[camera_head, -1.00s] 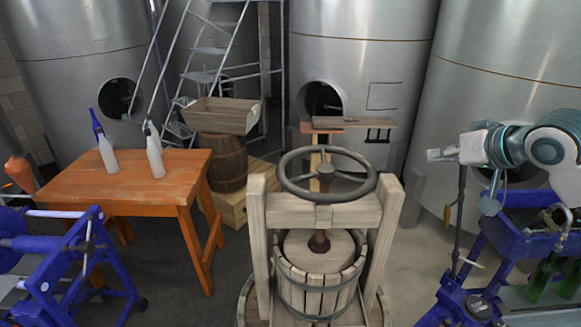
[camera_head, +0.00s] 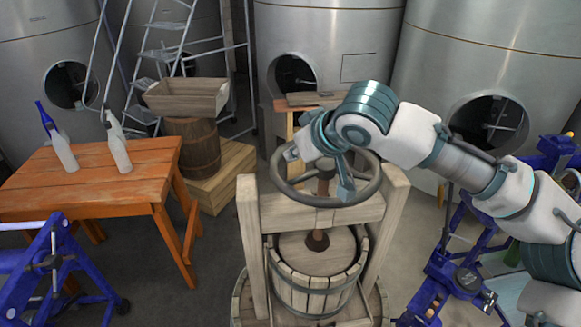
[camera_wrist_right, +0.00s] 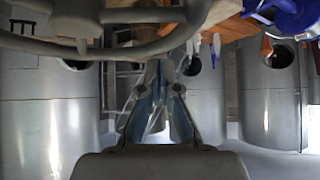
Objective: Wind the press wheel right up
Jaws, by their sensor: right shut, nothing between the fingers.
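The press wheel (camera_head: 318,203) is a dark grey ring on top of the wooden press (camera_head: 249,235), seen whole except where my right arm covers its far and right parts. Its rim also crosses the top left of the right wrist view (camera_wrist_right: 138,50). The brown screw (camera_head: 317,240) runs down from it to the round wooden plate in the slatted basket (camera_head: 310,296). My right gripper (camera_head: 289,154) is at the wheel's far left rim, shut and empty. In the wrist view its fingers (camera_wrist_right: 157,66) meet close beside the rim; contact cannot be told. My left gripper is out of view.
An orange table (camera_head: 100,180) with two bottles stands left, a blue frame (camera_head: 55,270) before it. A wooden trough (camera_head: 187,97) rests on a barrel (camera_head: 199,147) behind. Blue equipment (camera_head: 455,280) stands right. Steel tanks fill the back. Bare floor lies left of the press.

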